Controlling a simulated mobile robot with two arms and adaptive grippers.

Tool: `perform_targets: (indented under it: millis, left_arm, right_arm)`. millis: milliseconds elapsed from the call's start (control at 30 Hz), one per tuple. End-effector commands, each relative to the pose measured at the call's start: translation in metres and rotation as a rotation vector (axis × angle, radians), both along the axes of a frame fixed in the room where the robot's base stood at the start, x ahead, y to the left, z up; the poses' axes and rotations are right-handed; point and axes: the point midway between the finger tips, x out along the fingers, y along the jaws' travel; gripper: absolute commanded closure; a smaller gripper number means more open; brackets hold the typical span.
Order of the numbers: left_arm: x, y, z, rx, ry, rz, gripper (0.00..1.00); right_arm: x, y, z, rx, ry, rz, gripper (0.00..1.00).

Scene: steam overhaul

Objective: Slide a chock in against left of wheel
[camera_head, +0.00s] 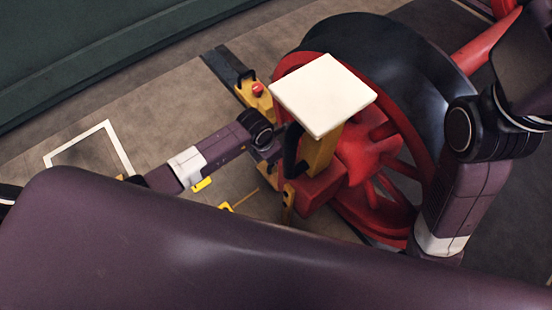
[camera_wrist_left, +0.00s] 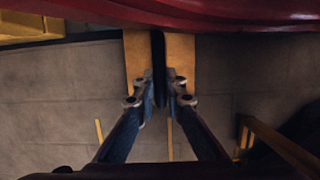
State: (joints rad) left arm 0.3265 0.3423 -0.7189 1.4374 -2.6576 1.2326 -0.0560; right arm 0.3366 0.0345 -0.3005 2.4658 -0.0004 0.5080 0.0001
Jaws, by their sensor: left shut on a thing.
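The red wheel (camera_head: 368,155) with a dark tyre (camera_head: 405,70) stands right of centre in the head view. My left gripper (camera_head: 278,158) is at its left side. In the left wrist view my left gripper (camera_wrist_left: 159,88) is shut on a dark upright bar (camera_wrist_left: 158,55). Yellow-orange faces (camera_wrist_left: 138,55) lie either side of this bar. It appears to be the black handle (camera_head: 292,150) of a yellow block (camera_head: 318,152), likely the chock. Its lower end is hidden, so I cannot tell whether it touches the wheel. My right gripper is not visible.
A white square plate (camera_head: 322,94) covers part of the wheel and the yellow block. A white floor outline (camera_head: 121,147) is at left. Grey floor (camera_head: 165,105) there is clear.

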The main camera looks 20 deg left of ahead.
Motion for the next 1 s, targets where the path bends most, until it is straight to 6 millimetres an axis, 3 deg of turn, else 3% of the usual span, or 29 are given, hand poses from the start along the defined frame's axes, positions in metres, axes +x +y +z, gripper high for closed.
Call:
perform_targets:
  millis: [367,400,533,767,967,1000]
  left_arm:
    - [0.001,0.0,0.0006,0.0,-0.002,0.0,1.0]
    - [0.001,0.0,0.0006,0.0,-0.002,0.0,0.85]
    - [0.0008,0.0001,0.0003,0.0,-0.001,0.0,0.71]
    - [-0.0012,0.0011,-0.0017,0.002,0.003,0.0,0.68]
    - [-0.0007,0.0009,-0.0011,0.002,0.002,0.0,0.46]
    - [-0.0005,0.0008,-0.001,0.001,0.002,0.0,0.46]
  right_arm:
    - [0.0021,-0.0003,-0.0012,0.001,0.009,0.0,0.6]
    - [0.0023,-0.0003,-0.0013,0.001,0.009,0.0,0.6]
    - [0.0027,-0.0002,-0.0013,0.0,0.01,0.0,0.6]
    - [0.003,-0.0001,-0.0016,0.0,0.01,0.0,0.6]
    - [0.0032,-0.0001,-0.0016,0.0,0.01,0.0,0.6]
    - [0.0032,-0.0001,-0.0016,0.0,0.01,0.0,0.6]
